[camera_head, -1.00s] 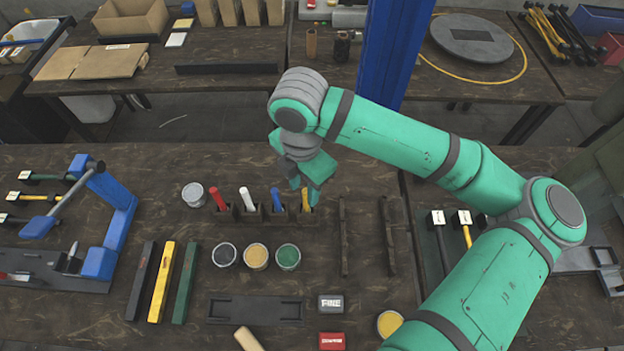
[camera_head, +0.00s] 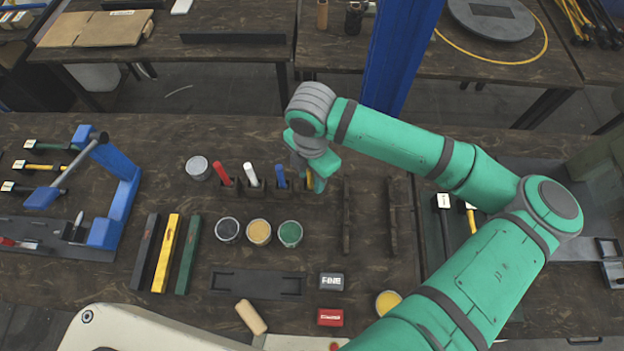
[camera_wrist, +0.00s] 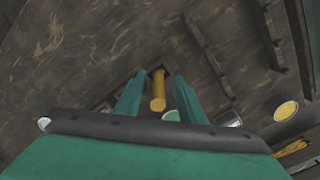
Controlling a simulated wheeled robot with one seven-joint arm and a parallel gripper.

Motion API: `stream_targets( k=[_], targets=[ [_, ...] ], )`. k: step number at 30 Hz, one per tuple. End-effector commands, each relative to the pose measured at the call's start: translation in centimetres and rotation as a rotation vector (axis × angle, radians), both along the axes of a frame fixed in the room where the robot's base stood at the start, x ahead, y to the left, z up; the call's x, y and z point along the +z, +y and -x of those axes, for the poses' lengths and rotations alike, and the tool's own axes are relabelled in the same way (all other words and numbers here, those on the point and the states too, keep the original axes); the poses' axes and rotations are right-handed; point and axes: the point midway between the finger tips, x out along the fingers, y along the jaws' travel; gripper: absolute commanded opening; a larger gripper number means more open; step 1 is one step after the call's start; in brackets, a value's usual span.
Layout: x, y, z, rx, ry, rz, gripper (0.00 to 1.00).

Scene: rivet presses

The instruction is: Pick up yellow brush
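The yellow brush (camera_head: 310,180) stands upright in the rightmost slot of a dark holder, partly covered by my gripper. In the wrist view the yellow brush (camera_wrist: 158,90) shows end-on, between the two green fingers. My gripper (camera_head: 314,174) is over the brush; in the wrist view my gripper (camera_wrist: 157,92) is open, with a finger on either side and a gap visible on both sides. The red brush (camera_head: 223,174), white brush (camera_head: 252,174) and blue brush (camera_head: 280,175) stand in the slots to the left.
Black, yellow and green paint cans (camera_head: 259,232) stand in front of the holder, and a grey can (camera_head: 198,167) to its left. Two dark rails (camera_head: 391,215) lie right of the holder. A blue press frame (camera_head: 122,200) stands at the left. A dark tray (camera_head: 258,284) lies in front.

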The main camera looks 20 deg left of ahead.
Motion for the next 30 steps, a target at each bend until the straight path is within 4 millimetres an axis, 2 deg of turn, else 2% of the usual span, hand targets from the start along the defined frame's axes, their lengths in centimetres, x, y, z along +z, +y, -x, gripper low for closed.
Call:
stream_targets(
  k=[4,12,16,17,26,30],
  targets=[
    [-1.3,0.2,0.0,0.004,0.000,0.000,0.36],
    [-1.6,0.1,0.0,0.001,0.000,0.000,0.36],
    [-1.6,0.0,0.0,0.000,0.000,0.000,0.05],
    [-1.6,0.0,0.0,0.000,0.000,0.000,0.00],
    [-1.5,0.0,0.0,0.000,0.000,0.000,0.00],
    [-0.4,0.1,-0.1,0.000,-0.002,-0.002,0.00]
  ],
)
